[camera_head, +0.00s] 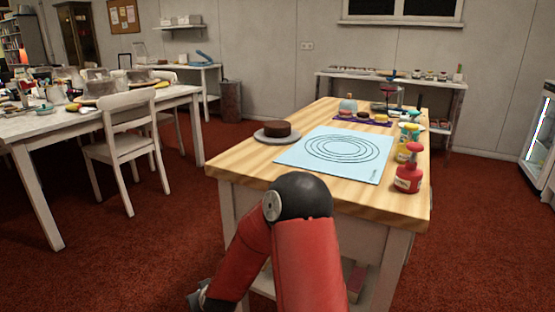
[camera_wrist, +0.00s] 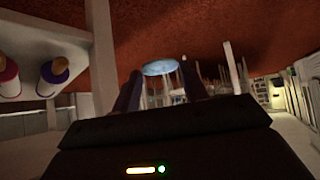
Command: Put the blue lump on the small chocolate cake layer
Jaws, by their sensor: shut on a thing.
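My gripper (camera_wrist: 161,85) shows in the wrist view with its two dark fingers shut on a light blue rounded piece, the blue lump (camera_wrist: 160,67), at the fingertips. In the head view my red arm hides the lump, and the gripper does not show clearly. A dark chocolate cake (camera_head: 277,129) sits on a round grey turntable (camera_head: 270,139) at the table's left edge. A smaller chocolate layer (camera_head: 363,114) is on a purple mat (camera_head: 345,120) at the back, between a pale layer and a yellow one. The gripper is away from both cakes.
The wooden table (camera_head: 225,163) carries a light blue sheet (camera_head: 300,156) with drawn rings. A white chair (camera_head: 125,140) and a cluttered table stand left. Red carpet between is free.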

